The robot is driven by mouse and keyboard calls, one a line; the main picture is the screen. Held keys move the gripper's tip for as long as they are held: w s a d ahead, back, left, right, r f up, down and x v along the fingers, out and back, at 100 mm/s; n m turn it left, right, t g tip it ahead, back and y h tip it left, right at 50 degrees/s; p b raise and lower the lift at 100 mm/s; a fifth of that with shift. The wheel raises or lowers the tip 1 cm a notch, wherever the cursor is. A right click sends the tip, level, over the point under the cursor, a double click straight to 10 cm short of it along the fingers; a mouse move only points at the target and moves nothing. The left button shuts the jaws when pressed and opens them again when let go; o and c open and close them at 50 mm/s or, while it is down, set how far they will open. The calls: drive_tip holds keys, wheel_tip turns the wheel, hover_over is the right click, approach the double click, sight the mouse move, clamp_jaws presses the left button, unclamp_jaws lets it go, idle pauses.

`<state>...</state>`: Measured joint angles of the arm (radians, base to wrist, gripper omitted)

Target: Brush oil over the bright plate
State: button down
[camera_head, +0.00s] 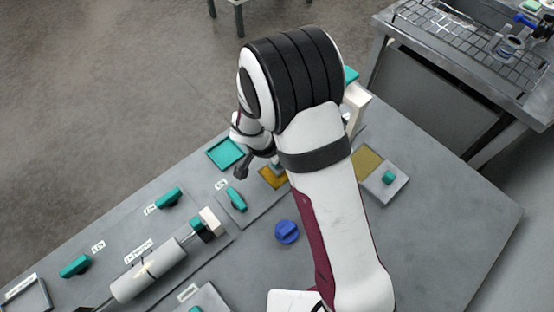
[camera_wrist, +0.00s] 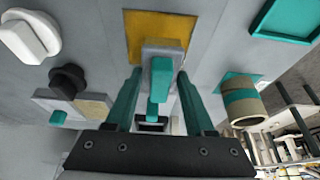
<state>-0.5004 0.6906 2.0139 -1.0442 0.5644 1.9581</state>
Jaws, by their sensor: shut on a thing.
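The bright plate is a yellow, brass-like square; its upper part shows in the wrist view (camera_wrist: 145,22) and a piece of it shows beside my arm in the head view (camera_head: 270,180). In the wrist view my gripper (camera_wrist: 158,78) is shut on a tool with a teal handle and a grey block head, which I take as the brush (camera_wrist: 160,72). The grey head overlaps the near part of the yellow plate. I cannot tell whether it touches.
A teal tray (camera_head: 225,153) lies left of the plate. A teal handle (camera_head: 236,199), a blue knob (camera_head: 287,232) and a white roller (camera_head: 150,272) are on the bench. A grey block with a teal knob (camera_head: 388,177) stands to the right. The bench's right side is bare.

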drive_tip(key=shift+w+d, duration=0.55)
wheel_tip(320, 180, up, 6)
idle(0.6)
